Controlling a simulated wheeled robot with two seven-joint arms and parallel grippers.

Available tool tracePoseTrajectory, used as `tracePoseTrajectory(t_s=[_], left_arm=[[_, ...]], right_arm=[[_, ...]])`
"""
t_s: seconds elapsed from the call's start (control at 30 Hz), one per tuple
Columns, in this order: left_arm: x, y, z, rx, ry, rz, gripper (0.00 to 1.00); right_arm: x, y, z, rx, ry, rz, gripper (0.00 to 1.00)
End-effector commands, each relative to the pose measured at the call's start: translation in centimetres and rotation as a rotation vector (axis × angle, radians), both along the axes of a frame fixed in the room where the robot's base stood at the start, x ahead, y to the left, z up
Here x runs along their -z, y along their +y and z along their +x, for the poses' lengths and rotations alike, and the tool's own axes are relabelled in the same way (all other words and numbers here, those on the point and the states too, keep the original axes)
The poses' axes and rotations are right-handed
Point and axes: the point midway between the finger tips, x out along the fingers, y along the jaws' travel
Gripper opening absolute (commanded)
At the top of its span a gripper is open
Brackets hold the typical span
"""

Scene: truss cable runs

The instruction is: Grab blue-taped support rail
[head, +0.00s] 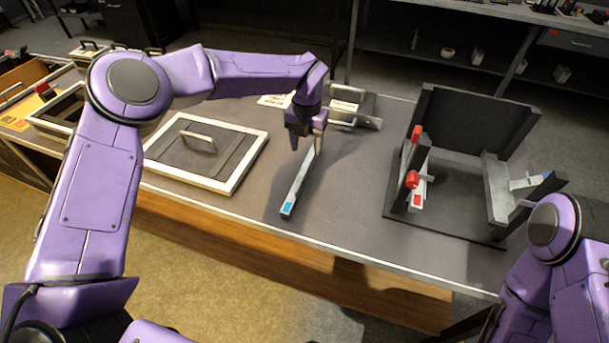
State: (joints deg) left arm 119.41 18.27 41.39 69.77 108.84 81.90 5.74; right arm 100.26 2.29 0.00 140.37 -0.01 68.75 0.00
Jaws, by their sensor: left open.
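A light grey support rail (299,187) with blue tape (287,208) on its near end lies on the grey table. It runs from the table's front edge area back toward my left gripper. My left gripper (306,142) points down over the rail's far end, with its fingers apart. The far end is partly hidden by the gripper, and I cannot tell whether the fingers touch it. My right arm shows at the lower right, but its gripper is not visible.
A framed panel with a handle (233,181) lies left of the rail.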

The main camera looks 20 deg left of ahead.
Motion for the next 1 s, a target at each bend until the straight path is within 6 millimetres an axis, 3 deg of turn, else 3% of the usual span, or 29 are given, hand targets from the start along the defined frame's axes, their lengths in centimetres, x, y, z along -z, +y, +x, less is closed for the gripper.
tracePoseTrajectory(t_s=[0.4, 0.63, 0.67, 0.8, 1.0], left_arm=[[5.8, -0.5, 0.5, 0.003, 0.000, 0.000, 0.55], [6.2, -0.5, 0.5, 0.004, -0.002, 0.000, 0.55], [6.2, -0.5, 0.5, 0.004, -0.002, 0.000, 0.49], [6.2, -0.5, 0.5, 0.004, -0.001, 0.000, 0.03], [6.2, -0.5, 0.5, 0.003, -0.002, 0.000, 0.00]], right_arm=[[-1.6, 0.0, 0.0, 0.000, 0.000, 0.000, 0.43], [-1.5, 0.0, 0.0, 0.000, 0.000, 0.000, 0.43], [-1.5, 0.0, 0.0, 0.000, 0.000, 0.000, 0.43], [-1.5, 0.0, 0.0, 0.000, 0.000, 0.000, 0.43], [-1.5, 0.0, 0.0, 0.000, 0.000, 0.000, 0.43]])
